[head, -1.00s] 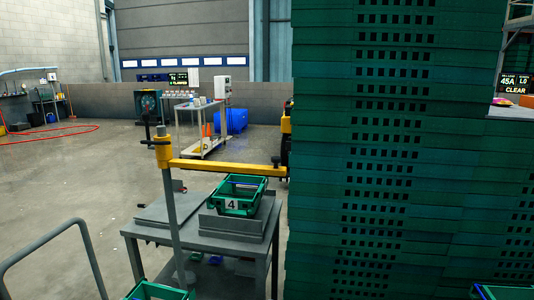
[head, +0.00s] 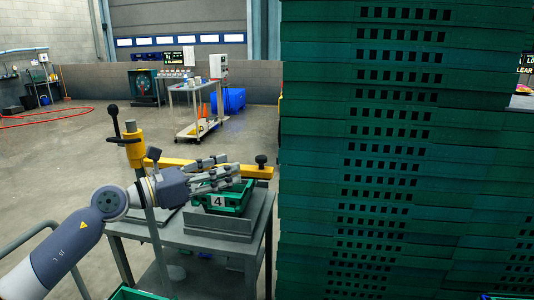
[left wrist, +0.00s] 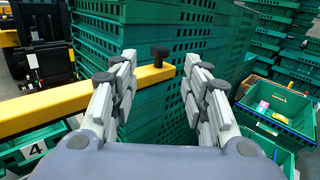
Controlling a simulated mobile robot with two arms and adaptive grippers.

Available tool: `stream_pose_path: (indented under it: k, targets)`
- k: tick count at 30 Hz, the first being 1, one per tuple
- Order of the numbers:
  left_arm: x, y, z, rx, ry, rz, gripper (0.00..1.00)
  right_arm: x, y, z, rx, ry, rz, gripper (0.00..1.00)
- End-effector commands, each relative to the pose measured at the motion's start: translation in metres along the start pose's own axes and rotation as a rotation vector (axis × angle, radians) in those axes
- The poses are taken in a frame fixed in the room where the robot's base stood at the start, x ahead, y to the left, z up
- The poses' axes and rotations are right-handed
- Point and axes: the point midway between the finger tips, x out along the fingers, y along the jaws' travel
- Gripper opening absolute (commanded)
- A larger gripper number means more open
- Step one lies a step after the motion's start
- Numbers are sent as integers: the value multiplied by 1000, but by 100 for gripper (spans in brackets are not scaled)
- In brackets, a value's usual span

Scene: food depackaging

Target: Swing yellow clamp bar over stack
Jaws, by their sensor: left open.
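The yellow clamp bar (head: 257,172) runs level from a yellow collar (head: 133,146) on a grey post, over the small table. A black knob (head: 261,159) stands on its free end. The bar (left wrist: 60,105) and knob (left wrist: 160,52) also show in the left wrist view, with the knob between my fingertips in the picture but farther away. My left gripper (head: 230,166) is open and empty, in front of the bar's middle; its fingers (left wrist: 160,62) point toward the knob end. The tall stack of green crates (head: 380,150) stands right of the bar. My right gripper is out of view.
A green crate marked 4 (head: 222,199) sits on the grey table (head: 185,235) under the bar. Another green crate (left wrist: 275,115) holding small items shows at right in the left wrist view. Open floor lies to the left.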

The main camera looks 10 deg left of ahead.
Motion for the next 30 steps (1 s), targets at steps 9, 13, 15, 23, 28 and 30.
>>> stream_pose_path:
  k: [9,13,15,23,28,30]
  targets:
    - [27,-1,8,48,23,-4,43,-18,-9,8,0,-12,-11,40]
    - [53,-1,7,45,22,-4,43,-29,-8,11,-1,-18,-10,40]
    - [66,0,6,46,22,-3,43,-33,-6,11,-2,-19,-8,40]
    - [99,1,3,46,22,-1,43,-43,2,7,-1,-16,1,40]
    - [106,0,1,46,23,-1,43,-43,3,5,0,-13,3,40]
    - [106,0,1,46,23,-1,43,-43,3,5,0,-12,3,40]
